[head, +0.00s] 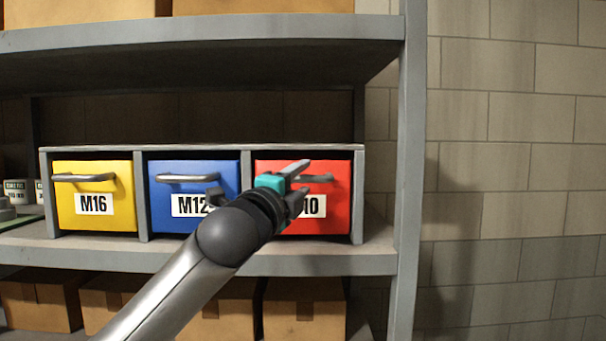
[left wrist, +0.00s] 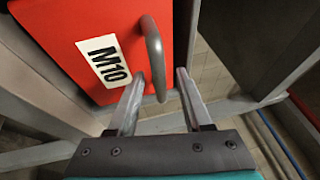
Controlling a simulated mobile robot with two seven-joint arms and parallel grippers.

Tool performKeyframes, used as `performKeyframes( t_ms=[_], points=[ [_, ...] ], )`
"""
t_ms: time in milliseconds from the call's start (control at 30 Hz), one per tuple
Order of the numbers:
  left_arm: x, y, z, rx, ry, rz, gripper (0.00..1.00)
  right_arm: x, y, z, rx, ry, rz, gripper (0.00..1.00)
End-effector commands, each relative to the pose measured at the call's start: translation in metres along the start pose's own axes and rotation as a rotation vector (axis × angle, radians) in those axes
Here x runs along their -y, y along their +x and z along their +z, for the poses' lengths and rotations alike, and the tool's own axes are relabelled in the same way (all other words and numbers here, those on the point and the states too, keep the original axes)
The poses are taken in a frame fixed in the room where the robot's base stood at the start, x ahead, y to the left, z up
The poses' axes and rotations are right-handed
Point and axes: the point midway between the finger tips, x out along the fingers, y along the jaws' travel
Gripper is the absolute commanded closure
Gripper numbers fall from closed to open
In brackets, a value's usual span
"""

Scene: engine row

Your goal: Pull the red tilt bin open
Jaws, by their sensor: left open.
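The red tilt bin (head: 339,208), labelled M10, is the right-hand one of three bins on the shelf and sits flush in its frame like the others. Its grey bar handle (head: 322,178) is partly hidden behind my left gripper (head: 304,178). In the left wrist view the red bin (left wrist: 95,25) fills the upper left, and its curved handle (left wrist: 154,58) shows between the two fingers of my open left gripper (left wrist: 160,76). I cannot tell whether a finger touches the handle. My right gripper is not in view.
A blue bin (head: 219,168) and a yellow bin (head: 95,223) stand left of the red one. A grey shelf post (head: 410,150) rises close to its right. A shelf board (head: 200,40) runs above, and cardboard boxes (head: 305,303) sit below.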

Motion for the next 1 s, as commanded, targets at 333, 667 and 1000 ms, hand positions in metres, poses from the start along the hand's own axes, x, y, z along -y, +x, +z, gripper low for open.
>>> performKeyframes(
  t_ms=[333, 667, 1000],
  points=[
    [-0.0002, 0.0115, -0.0004, 0.000, 0.001, 0.000, 0.50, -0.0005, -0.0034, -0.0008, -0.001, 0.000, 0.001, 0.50],
    [-0.0003, 0.0112, -0.0004, -0.001, 0.001, 0.000, 0.68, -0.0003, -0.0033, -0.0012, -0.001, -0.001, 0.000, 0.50],
    [-0.0004, 0.0112, -0.0003, 0.000, 0.000, 0.000, 1.00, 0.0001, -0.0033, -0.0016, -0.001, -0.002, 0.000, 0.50]
  ],
)
